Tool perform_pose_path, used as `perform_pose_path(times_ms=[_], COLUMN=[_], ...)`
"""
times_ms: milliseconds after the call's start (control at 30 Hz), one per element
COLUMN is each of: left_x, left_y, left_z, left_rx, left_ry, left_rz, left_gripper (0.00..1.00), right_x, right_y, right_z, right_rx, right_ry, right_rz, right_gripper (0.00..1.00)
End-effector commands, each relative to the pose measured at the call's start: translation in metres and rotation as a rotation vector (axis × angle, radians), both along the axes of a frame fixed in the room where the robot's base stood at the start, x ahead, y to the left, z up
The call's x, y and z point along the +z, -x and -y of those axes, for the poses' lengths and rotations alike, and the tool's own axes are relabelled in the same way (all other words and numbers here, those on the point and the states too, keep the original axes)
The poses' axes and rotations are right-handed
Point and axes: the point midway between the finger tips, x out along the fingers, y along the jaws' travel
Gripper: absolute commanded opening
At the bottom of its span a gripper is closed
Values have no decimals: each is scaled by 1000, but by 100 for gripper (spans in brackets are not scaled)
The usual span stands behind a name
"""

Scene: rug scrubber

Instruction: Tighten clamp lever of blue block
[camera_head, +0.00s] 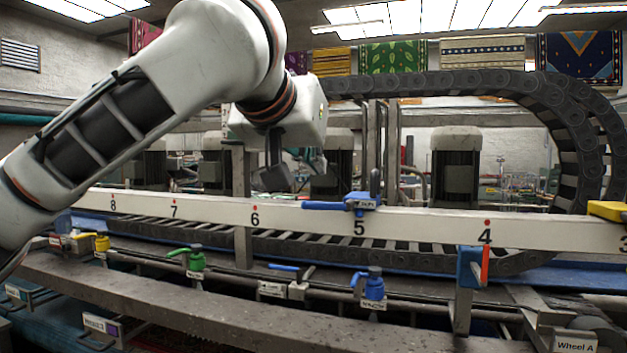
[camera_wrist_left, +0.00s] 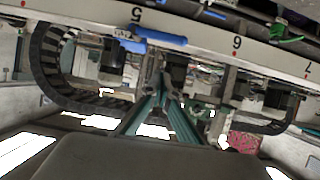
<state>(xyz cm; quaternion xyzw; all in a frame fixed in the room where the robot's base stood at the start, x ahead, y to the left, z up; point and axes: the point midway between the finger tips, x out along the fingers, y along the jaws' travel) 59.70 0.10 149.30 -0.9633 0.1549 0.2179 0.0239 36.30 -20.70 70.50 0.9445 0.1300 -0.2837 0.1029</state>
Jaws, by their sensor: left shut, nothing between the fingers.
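A blue block (camera_head: 362,203) with a small label sits on the white numbered beam (camera_head: 420,223) by the number 5. Its blue lever (camera_head: 322,205) points left along the beam in the head view. In the left wrist view, which is upside down, the blue lever (camera_wrist_left: 160,42) lies along the beam beside the number 5. A second blue block (camera_head: 469,267) with an orange-red lever (camera_head: 485,265) hangs at number 4. My left gripper (camera_head: 276,184) is shut and empty, above and left of the lever at 5, apart from it in the picture. My right gripper is out of view.
Below the beam runs a pipe with a green valve (camera_head: 195,263), a blue valve (camera_head: 374,284) and a yellow valve (camera_head: 102,243). A black cable chain (camera_head: 560,95) loops behind at the right. A yellow block (camera_head: 607,210) sits near number 3.

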Motion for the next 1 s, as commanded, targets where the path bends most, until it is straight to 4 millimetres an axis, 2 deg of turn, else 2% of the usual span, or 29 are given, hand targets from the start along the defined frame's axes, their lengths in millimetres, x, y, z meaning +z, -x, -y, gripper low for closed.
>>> perform_pose_path(times_ms=[100,300,767,1000], left_x=[-18,-36,-40,-43], left_y=[2,6,7,6], left_z=[-1,-2,-2,-4], left_rx=[-1,1,1,2], left_ry=[-1,0,4,91], left_rz=[-2,0,-1,-29], left_gripper=[0,0,0,0], right_x=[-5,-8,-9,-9], right_y=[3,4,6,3], right_z=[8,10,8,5], right_rx=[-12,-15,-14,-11], right_ry=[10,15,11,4], right_rz=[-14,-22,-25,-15], right_gripper=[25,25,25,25])
